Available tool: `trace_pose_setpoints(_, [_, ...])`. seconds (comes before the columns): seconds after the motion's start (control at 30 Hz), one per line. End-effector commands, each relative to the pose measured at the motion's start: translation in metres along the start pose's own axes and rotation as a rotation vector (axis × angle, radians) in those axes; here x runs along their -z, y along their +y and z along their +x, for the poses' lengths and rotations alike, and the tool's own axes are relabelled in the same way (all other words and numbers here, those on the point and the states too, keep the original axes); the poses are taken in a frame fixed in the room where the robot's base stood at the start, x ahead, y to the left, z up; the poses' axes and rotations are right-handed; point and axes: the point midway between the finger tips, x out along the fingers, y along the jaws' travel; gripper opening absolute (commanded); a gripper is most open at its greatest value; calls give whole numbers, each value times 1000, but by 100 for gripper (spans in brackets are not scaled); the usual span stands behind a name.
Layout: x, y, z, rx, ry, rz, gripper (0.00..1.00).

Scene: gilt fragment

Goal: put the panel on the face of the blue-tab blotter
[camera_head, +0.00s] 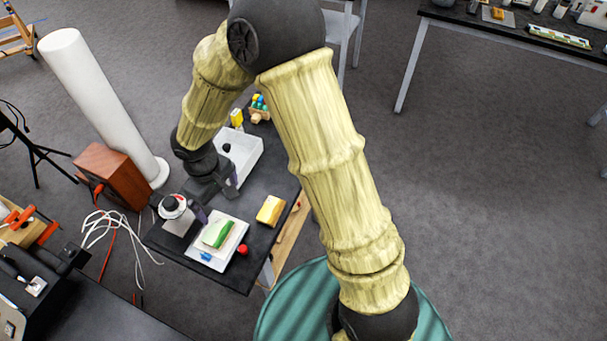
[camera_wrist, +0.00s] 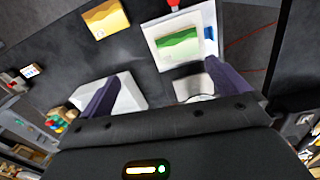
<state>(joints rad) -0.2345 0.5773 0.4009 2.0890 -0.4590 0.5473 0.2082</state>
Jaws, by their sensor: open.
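The white blotter (camera_head: 240,225) with a blue tab (camera_head: 206,256) lies on the dark table. In the wrist view, the blotter (camera_wrist: 149,33) is at upper right with its blue tab (camera_wrist: 209,33) at the right edge. A pale flat piece with a wavy green band (camera_head: 217,234) lies on the blotter's face and looks like the panel; it also shows in the wrist view (camera_wrist: 178,45). My gripper (camera_head: 217,200) is open and empty, above the table between the blotter and a white tray. In the wrist view, my spread fingers (camera_wrist: 163,72) stand apart from the panel.
A yellow block (camera_head: 270,210) and a red ball (camera_head: 243,249) are beside the blotter. A white-based object with a dark top (camera_head: 173,205) stands close on its left. The white tray (camera_head: 252,146) and small coloured items (camera_head: 259,105) are farther back.

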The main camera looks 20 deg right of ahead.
Motion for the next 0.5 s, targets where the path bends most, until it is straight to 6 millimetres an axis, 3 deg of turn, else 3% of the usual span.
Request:
trace_pose_setpoints(0.03, [-15,17,-12,-15,9,56,100])
trace_pose_setpoints(0.2, [-75,64,-45,-45,49,277,100])
trace_pose_setpoints(0.33, [-124,88,-68,-62,99,459,100])
trace_pose_setpoints(0.5, [-181,103,-89,-72,172,675,100])
